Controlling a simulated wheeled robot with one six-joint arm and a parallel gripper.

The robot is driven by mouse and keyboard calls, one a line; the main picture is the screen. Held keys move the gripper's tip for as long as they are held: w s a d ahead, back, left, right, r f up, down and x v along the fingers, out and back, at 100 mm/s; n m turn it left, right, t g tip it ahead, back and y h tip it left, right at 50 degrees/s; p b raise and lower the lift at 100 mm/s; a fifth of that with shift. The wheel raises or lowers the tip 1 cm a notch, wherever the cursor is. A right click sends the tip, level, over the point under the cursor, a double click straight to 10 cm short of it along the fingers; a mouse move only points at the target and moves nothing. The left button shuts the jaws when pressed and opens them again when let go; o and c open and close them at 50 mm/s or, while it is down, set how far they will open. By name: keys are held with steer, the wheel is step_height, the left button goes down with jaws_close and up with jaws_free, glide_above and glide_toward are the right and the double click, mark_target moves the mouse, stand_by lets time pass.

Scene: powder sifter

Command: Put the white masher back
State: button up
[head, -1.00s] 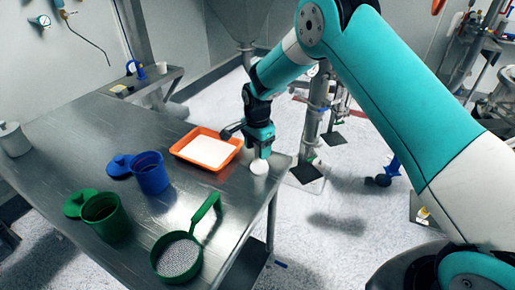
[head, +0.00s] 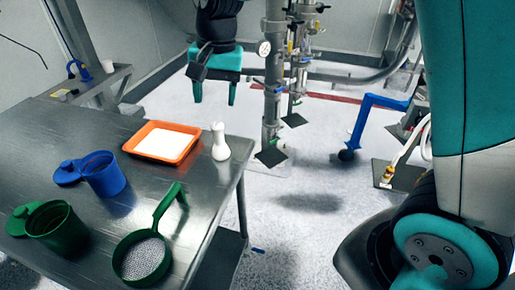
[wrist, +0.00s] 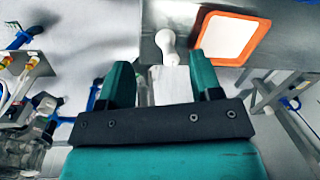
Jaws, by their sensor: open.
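The white masher (head: 220,142) stands upright on the metal table, close to its right edge and just right of the orange tray (head: 183,156). The tray holds white powder. In the wrist view the masher (wrist: 167,45) shows beyond the fingers, near the table edge, with the orange tray (wrist: 203,42) to its right. My gripper (head: 214,97) is open and empty. It is raised above and behind the masher, apart from it. In the wrist view its two green fingers (wrist: 163,78) are spread with nothing held between them.
A blue cup (head: 106,176) with its lid beside it, a green cup (head: 58,228) and a green sieve (head: 143,258) with an upright handle stand on the table (head: 105,130). Pipes with a gauge (head: 270,100) rise from the floor behind. Open floor lies right of the table.

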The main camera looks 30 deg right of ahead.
steer(key=s+a+r+n+y, duration=0.1)
steer(key=s+n, duration=0.5)
steer(key=s, duration=0.6)
steer(key=s+r+n+y, duration=0.1)
steer(key=s+n, duration=0.5)
steer(key=s, duration=0.6)
steer(key=shift+a+n+y, duration=0.3)
steer(key=shift+a+y, duration=0.1)
